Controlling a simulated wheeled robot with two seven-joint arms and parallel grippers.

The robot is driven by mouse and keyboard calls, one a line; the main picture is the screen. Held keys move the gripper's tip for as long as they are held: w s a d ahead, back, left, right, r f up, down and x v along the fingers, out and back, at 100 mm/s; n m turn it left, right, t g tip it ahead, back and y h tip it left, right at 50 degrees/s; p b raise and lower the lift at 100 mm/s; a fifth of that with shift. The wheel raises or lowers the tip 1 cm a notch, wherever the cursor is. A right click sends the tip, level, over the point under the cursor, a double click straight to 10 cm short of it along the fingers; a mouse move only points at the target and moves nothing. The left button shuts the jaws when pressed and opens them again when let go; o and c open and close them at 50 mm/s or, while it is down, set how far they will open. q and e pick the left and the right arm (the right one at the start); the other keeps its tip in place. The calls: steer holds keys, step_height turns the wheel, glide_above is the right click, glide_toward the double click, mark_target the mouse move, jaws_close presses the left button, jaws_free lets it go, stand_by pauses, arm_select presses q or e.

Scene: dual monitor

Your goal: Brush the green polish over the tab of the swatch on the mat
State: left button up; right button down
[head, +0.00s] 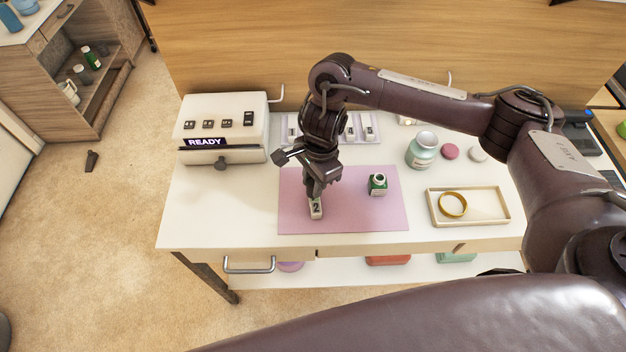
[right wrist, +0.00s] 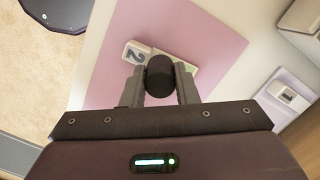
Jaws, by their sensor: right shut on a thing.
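The swatch (head: 315,209), a small white block marked 2, lies on the pink mat (head: 345,219). It also shows in the right wrist view (right wrist: 134,54), where its pale greenish tab reaches out beside the cap. A green polish bottle (head: 378,186) stands uncapped on the mat, right of the swatch. My right gripper (head: 317,192) is shut on a black cap (right wrist: 160,74) over the tab end of the swatch. The brush under the cap is hidden, so I cannot tell whether it touches the tab. My left gripper is out of view.
A white device reading READY (head: 222,128) stands at the left of the table. Behind the mat is a tray of swatches (head: 376,140), partly behind my arm. At right are a teal jar (head: 422,151) and a tray (head: 490,208) holding a gold ring (head: 453,213).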

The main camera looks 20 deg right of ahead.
steer(key=shift+w, duration=0.15)
steer(key=shift+w+d+b, duration=0.15)
steer(key=shift+w+b, duration=0.15)
steer(key=shift+w, duration=0.1)
steer(key=shift+s+d, duration=0.1)
steer(key=shift+d, duration=0.15)
steer(key=shift+s, duration=0.1)
steer(key=shift+s+a, duration=0.15)
steer(key=shift+s, duration=0.3)
steer(key=shift+a, duration=0.1)
steer(key=shift+w, duration=0.15)
